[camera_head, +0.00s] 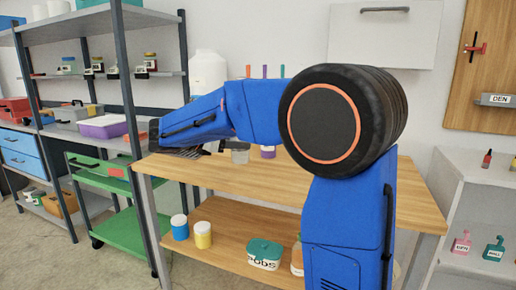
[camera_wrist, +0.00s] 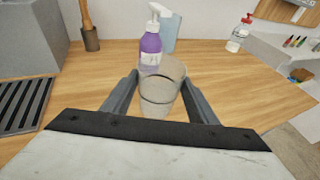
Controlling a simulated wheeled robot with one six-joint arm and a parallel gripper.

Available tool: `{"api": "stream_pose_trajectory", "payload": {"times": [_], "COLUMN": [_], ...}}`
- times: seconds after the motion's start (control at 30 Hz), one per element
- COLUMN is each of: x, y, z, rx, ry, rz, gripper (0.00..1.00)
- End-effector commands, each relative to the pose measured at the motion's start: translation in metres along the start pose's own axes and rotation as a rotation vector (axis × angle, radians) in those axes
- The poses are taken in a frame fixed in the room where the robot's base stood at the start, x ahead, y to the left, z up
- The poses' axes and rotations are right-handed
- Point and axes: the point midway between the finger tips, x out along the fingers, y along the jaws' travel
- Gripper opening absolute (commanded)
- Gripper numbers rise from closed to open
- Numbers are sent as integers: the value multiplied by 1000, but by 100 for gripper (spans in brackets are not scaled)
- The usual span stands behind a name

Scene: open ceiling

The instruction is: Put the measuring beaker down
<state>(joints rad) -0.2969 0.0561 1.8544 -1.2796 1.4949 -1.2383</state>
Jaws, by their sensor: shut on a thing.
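The measuring beaker (camera_wrist: 160,92) is a clear, see-through cup. In the wrist view it stands upright between the two fingers of my gripper (camera_wrist: 158,100), which is shut on it. The wooden workbench top (camera_wrist: 90,68) lies beneath and beyond it; I cannot tell whether the beaker touches the wood. In the head view my gripper (camera_head: 208,149) is at the left end of my blue arm, over the bench's left part, and the beaker (camera_head: 240,154) shows only partly beside the arm.
A purple spray bottle (camera_wrist: 150,52) stands just behind the beaker, with a light blue container (camera_wrist: 169,32) beyond. A grey box (camera_wrist: 30,45), a black grate (camera_wrist: 20,106) and a wooden-handled tool (camera_wrist: 89,36) are at left. Bare wood lies to the right (camera_wrist: 225,80).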

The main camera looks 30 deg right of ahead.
Motion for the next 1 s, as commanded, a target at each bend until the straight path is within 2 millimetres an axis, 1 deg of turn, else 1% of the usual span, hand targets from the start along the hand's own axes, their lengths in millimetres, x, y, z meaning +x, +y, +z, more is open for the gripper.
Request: {"api": "stream_pose_trajectory", "payload": {"times": [0.03,0.1,0.3,0.4,0.5,0.67,0.8,1.0], "x": [12,26,66,83,94,102,112,119], "y": [-1,-1,-1,-1,0,0,0,0], "z": [4,8,20,26,29,31,32,4], "rx": [2,2,1,1,1,0,-1,-3], "ry": [-1,-1,-1,-1,0,0,0,0], "rz": [-5,-4,-5,-4,-2,0,-2,-1], "gripper": [28,28,28,28,28,28,28,28]}}
